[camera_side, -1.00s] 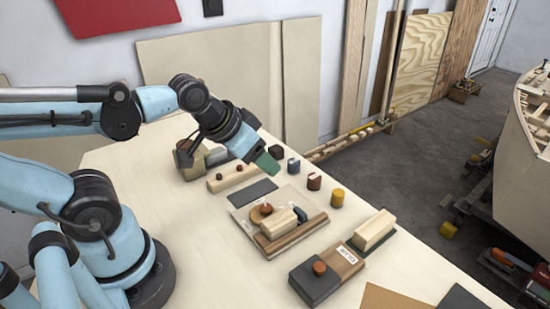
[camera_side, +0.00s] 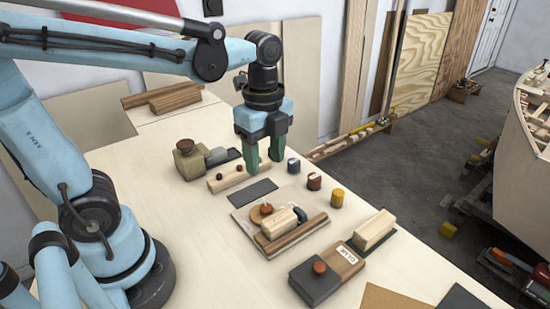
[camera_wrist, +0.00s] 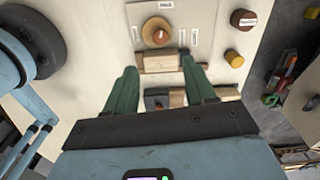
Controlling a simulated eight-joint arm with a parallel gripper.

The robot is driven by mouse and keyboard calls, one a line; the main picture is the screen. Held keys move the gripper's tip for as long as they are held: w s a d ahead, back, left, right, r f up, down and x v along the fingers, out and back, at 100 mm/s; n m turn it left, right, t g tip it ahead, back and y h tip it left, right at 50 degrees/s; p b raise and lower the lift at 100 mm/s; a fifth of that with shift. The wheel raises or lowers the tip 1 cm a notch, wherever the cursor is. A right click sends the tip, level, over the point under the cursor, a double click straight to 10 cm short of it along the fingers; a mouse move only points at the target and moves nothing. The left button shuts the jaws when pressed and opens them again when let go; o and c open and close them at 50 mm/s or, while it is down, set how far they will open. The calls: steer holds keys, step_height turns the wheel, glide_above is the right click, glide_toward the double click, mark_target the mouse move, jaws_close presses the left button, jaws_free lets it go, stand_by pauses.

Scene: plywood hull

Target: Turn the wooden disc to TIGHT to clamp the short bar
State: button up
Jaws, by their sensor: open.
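The round wooden disc (camera_side: 256,216) with a red-brown knob lies on a pale square board (camera_side: 243,223) in the side view. The short bar (camera_side: 278,222), a pale wooden block, lies beside it, next to a darker wooden rail (camera_side: 298,236). In the wrist view the disc (camera_wrist: 157,33) is near the top, with small labels around it that I cannot read surely. My gripper (camera_side: 264,162) points straight down with green fingers apart and empty, above the table behind the board. In the wrist view my gripper (camera_wrist: 161,82) is below the disc and does not touch it.
A pale block with two dark knobs (camera_side: 230,178) stands close to my fingers. Several small cylinders, including a yellow one (camera_side: 337,197), stand right of the board. A dark block with a red knob (camera_side: 316,285) is at the front. The table's left front is clear.

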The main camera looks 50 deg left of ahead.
mark_target(266, 207)
steer(key=shift+f, duration=5.95)
jaws_close()
